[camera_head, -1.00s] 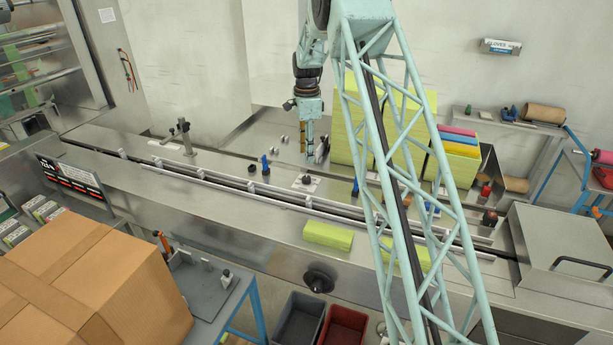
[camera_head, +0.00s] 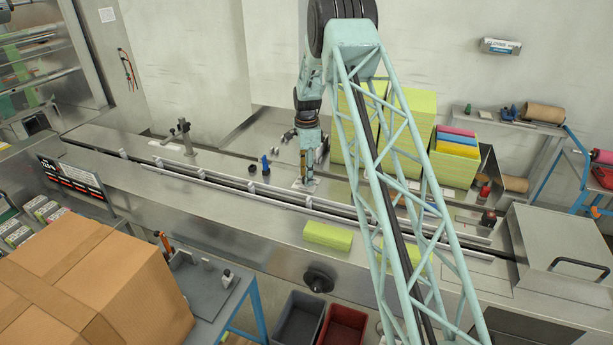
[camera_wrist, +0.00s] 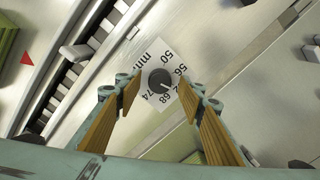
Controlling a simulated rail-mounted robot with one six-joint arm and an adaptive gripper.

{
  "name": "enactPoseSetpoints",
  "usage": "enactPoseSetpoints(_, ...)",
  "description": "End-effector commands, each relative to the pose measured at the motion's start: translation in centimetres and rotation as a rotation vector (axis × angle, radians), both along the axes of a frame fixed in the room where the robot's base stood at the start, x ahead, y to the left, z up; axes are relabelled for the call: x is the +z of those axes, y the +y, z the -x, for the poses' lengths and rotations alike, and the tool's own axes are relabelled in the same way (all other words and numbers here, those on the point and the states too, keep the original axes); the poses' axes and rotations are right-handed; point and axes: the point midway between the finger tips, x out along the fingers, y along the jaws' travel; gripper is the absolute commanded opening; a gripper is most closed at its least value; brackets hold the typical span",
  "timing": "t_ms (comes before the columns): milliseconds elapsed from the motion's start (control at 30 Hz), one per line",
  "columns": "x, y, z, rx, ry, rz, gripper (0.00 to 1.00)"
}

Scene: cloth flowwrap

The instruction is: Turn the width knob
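The width knob (camera_wrist: 161,81) is a small dark round knob with a light pointer line, on a white scale plate (camera_wrist: 148,57) marked mm with 50, 56, 68 and 74 readable. The pointer faces the 68 side. My gripper (camera_wrist: 158,92) is open and empty, its two wooden-faced fingers on either side of the knob in the wrist view; I cannot tell how far above it they are. In the head view my gripper (camera_head: 306,181) points down over the plate and hides the knob.
Long guide rails (camera_head: 245,187) run along the steel bed in front of the gripper. A blue-topped post (camera_head: 265,165) stands to the left. Stacks of yellow-green cloths (camera_head: 345,135) stand behind to the right.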

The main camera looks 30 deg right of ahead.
Motion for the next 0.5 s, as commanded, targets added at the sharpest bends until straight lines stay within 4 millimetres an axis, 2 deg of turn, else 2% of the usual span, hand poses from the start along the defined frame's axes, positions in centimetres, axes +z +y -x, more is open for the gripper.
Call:
enactPoseSetpoints(400, -0.35, 0.00, 0.01, 0.000, 0.000, 0.000, 0.36)
enactPoseSetpoints(500, -0.35, 0.00, 0.01, 0.000, 0.000, 0.000, 0.27)
